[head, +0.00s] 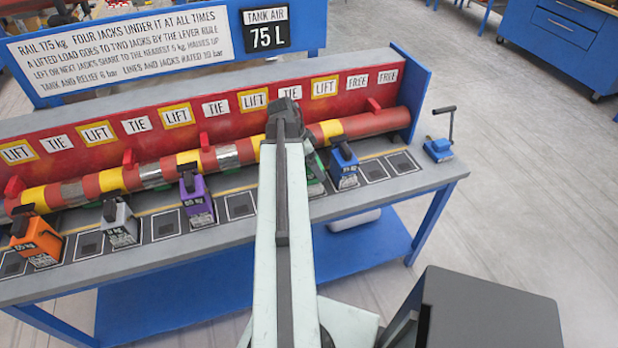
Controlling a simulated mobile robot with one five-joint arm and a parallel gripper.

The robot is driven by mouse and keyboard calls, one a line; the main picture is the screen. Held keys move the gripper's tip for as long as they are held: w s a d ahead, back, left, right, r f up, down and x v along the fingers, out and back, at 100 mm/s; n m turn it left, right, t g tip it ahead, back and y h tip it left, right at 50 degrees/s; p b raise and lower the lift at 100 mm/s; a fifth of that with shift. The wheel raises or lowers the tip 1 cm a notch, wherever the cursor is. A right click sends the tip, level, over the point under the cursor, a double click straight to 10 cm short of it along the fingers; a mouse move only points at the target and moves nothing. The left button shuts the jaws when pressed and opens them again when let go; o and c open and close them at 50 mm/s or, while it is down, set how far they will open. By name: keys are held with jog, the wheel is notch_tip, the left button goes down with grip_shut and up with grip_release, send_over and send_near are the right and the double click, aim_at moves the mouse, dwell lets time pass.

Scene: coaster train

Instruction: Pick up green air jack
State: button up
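The green air jack (316,187) stands on the grey bench top (440,172), just left of the blue jack. Only a green strip of its right side shows; my arm covers the rest. My arm reaches up the middle of the head view and ends in a dark joint in front of the red and yellow rail (370,124). My gripper is hidden behind the arm near the green jack, so I cannot tell whether it touches it.
A blue jack (344,168) stands close to the right of the green one. Purple (197,200), grey (120,223) and orange (36,240) jacks stand to the left. A blue hand-lever device (438,150) sits at the bench's right end. Empty marked squares (374,170) lie right of the blue jack.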

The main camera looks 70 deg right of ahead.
jog(key=c, duration=2)
jog(key=shift+r, duration=0.1)
